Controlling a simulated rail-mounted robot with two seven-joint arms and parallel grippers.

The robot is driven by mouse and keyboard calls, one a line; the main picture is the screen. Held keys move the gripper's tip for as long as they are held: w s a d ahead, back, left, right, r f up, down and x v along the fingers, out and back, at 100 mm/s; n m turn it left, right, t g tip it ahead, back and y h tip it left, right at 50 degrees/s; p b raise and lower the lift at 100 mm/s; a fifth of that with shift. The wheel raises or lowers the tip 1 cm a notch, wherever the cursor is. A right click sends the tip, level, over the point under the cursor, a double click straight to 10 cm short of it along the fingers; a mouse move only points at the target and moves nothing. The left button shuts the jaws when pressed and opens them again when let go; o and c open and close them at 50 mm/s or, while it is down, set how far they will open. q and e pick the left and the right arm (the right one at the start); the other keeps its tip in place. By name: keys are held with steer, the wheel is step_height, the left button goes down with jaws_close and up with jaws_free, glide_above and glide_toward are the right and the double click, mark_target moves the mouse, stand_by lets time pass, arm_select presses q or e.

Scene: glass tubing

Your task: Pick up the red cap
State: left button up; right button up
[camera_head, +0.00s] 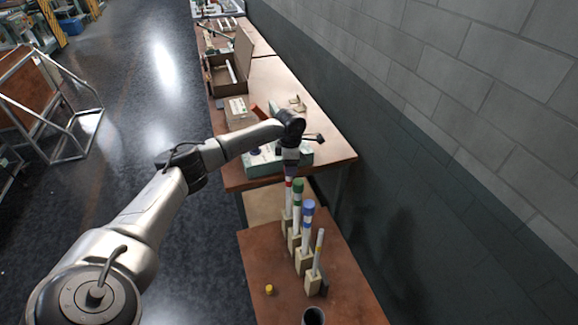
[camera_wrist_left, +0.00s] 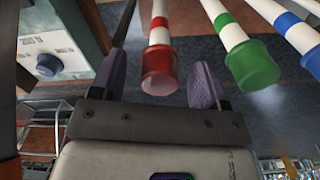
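The red cap (camera_wrist_left: 160,70) sits on the end of a white glass tube with a red band. In the wrist view it lies between the two purple finger pads of my left gripper (camera_wrist_left: 157,84), with a gap on each side. That gripper is open. In the head view my left gripper (camera_head: 290,168) is over the farthest tube of the row, with its red band (camera_head: 289,184) showing just below the fingers; the cap is mostly hidden there. My right gripper is not in view.
Close by stand tubes with a green cap (camera_head: 298,186) and a blue cap (camera_head: 308,206), then an uncapped tube (camera_head: 319,245), in beige blocks. A yellow cap (camera_head: 269,289) lies on the brown table (camera_head: 262,255). A dark cup (camera_head: 313,315) is at the front. A second table (camera_head: 335,150) stands behind.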

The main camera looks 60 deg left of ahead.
arm_select(q)
steer(key=c, duration=0.9)
steer(key=shift+c, duration=0.2)
steer(key=shift+r, duration=0.15)
